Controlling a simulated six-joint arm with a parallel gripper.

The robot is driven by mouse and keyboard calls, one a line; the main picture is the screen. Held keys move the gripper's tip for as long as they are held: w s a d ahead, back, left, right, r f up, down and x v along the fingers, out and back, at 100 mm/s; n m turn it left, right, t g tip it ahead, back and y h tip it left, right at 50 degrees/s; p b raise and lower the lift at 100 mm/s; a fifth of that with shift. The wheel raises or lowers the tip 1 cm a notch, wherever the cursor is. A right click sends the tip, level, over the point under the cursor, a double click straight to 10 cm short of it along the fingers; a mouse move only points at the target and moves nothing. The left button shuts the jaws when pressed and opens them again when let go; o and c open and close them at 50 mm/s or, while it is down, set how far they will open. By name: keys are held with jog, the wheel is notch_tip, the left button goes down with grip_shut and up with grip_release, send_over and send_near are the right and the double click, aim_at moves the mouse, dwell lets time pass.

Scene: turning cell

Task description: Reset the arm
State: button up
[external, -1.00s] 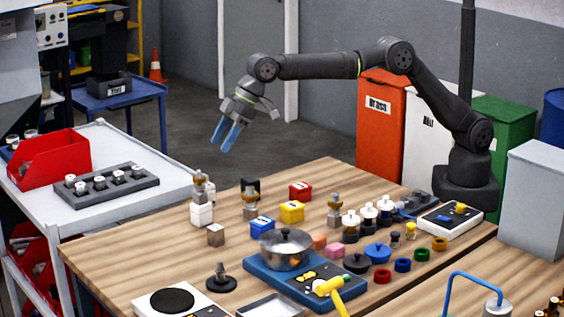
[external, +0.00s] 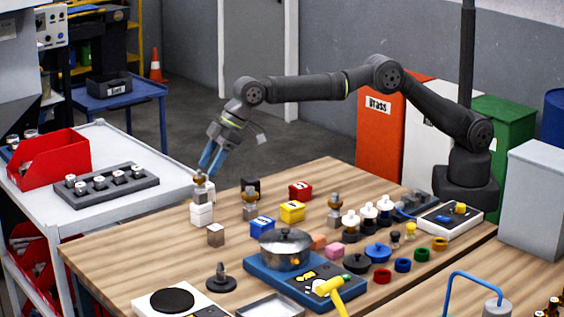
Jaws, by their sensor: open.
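My gripper (external: 209,164) has blue fingers and points down and a little left. It is open, over the far left part of the wooden table (external: 130,255). Its fingertips are just above or at the top of a small stacked part (external: 201,186), grey and brass-coloured, that stands on a white block (external: 202,214). I cannot tell whether the fingers touch or surround the part. My arm reaches across from its base at the table's right rear.
A second stacked part (external: 250,203), a blue box (external: 262,227), a yellow box (external: 292,211) and a red box (external: 300,191) stand to the right. A pot (external: 285,250) is nearer the front. A white cart (external: 110,215) with a red bin (external: 47,160) is at left.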

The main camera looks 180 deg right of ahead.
aim_at(202, 176)
jog(key=x, duration=0.4)
jog(key=shift+w+d+f, duration=0.1)
jog(key=shift+d+f, duration=0.05)
jog(key=shift+f, duration=0.25)
jog(key=shift+r, duration=0.1)
jog(key=shift+r, duration=0.1)
jog(key=shift+s+a+r, duration=0.2)
jog(key=shift+a+r, duration=0.1)
jog(key=shift+r, duration=0.25)
jog(key=v, duration=1)
jog(key=x, duration=1.2)
jog(key=shift+s+a+f, duration=0.1)
jog(key=shift+a, duration=0.1)
notch_tip(202, 176, up, 5)
jog(key=shift+s, duration=0.2)
jog(key=s+r, duration=0.6)
jog(key=s, duration=0.5)
jog(key=s+a, duration=0.4)
jog(key=a, duration=0.6)
jog(key=s+a+m, duration=0.1)
jog(key=s+a, duration=0.4)
jog(key=a, duration=0.5)
jog(key=shift+a+g, duration=0.3)
